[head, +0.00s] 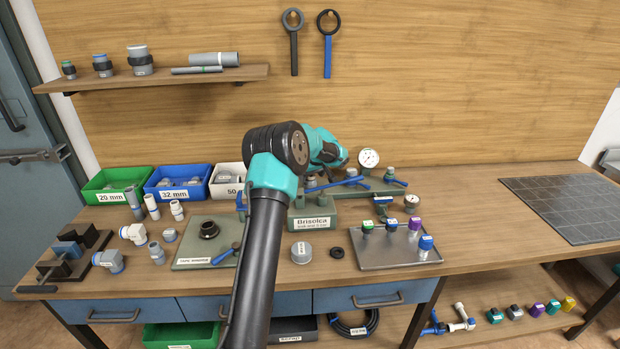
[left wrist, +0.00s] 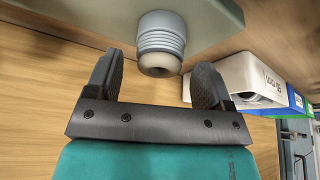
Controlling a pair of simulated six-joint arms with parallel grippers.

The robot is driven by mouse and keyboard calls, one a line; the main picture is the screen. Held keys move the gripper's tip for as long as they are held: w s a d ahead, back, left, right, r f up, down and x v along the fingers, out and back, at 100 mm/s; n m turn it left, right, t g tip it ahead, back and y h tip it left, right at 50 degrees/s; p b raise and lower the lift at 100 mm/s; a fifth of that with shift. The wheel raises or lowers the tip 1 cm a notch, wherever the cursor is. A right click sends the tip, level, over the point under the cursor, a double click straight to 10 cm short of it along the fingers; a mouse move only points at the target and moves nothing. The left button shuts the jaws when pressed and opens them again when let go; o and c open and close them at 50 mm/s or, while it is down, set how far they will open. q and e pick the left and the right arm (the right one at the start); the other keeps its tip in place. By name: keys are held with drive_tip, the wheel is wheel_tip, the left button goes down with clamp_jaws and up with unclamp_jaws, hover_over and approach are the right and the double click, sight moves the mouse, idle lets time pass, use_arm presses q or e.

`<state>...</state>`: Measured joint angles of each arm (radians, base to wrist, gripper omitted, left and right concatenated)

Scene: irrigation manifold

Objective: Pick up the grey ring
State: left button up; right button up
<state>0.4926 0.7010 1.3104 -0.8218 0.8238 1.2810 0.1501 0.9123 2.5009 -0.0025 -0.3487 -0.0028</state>
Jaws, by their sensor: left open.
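A light grey ribbed ring (left wrist: 162,38) sits around a short stub with a pale beige end (left wrist: 159,64), beside a grey-green block (left wrist: 70,18) in the left wrist view. My left gripper (left wrist: 157,66) is open, its dark fingers spread to either side of the stub's end. I see no contact, and nothing is held. In the head view my teal left wrist (head: 324,147) hangs over the back of the bench near the manifold, and its fingers are hidden. A grey fitting (head: 310,182) shows just below it; I cannot tell whether it is the same ring. My right gripper is not in view.
The Brisolca block (head: 312,222) and a blue-handled manifold with a gauge (head: 368,159) stand close by. Green (head: 102,190), blue (head: 160,188) and white bins are at left. A grey tray (head: 400,258) holds coloured valves. The bench right of it is clear up to a dark mat (head: 570,208).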

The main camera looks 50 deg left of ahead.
use_arm(q)
drive_tip(key=shift+c, duration=0.3)
drive_tip(key=c, duration=0.9)
